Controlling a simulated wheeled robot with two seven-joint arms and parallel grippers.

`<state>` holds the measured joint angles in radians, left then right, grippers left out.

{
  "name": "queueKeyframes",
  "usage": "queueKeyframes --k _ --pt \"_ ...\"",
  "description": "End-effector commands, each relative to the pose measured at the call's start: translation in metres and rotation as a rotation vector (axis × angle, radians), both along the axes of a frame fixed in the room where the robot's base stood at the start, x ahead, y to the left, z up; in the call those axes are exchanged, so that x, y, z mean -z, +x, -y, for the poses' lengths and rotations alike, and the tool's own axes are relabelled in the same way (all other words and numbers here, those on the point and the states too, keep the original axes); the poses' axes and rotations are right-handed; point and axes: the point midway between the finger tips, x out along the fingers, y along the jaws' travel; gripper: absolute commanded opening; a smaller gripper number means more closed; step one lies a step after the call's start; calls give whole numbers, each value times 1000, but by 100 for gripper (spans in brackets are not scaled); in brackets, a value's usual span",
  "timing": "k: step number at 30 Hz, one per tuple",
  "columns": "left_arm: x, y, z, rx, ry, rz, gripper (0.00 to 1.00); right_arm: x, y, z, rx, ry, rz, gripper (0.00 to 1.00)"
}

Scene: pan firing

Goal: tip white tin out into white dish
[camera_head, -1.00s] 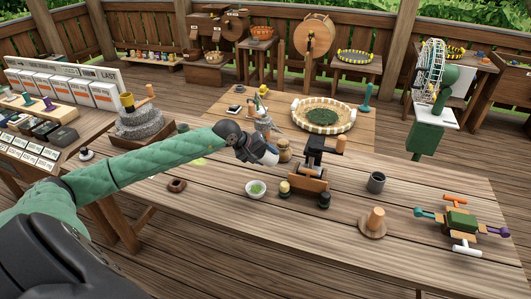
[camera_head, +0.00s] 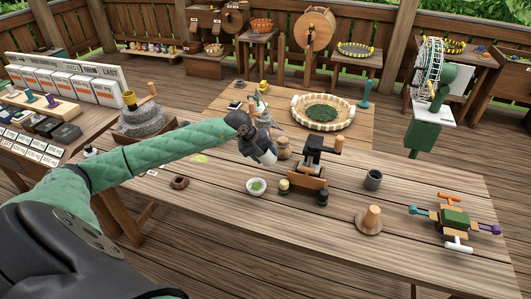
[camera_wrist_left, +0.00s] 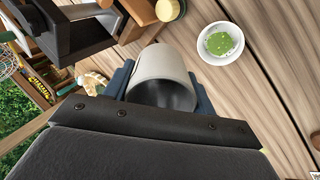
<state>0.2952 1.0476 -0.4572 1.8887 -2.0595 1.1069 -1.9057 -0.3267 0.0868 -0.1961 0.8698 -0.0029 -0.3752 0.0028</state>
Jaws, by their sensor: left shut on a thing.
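My left gripper (camera_head: 262,150) is shut on the white tin (camera_head: 268,157) and holds it tilted above the table. In the left wrist view the tin (camera_wrist_left: 164,78) sits between the blue fingers, and the grey inside that shows looks empty. The white dish (camera_head: 256,187) stands on the table just below and in front of the tin. It holds a green powder, and the dish also shows in the left wrist view (camera_wrist_left: 221,44), apart from the tin. My right gripper is in neither view.
A black and wooden press-like device (camera_head: 308,180) stands right of the dish, close to the tin. A wooden jar (camera_head: 284,148) is just behind. Table in front of the dish is clear.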

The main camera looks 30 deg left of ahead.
Motion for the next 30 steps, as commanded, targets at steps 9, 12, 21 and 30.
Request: queueKeyframes --k 9,12,21,30 --pt "-2 -2 -1 0 102 -168 29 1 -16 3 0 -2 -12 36" --pt "0 -3 -2 1 136 -226 29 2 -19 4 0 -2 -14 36" --pt "5 -9 -6 0 247 -410 29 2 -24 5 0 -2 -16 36" --pt "-22 -11 -7 1 265 -441 29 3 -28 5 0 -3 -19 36"
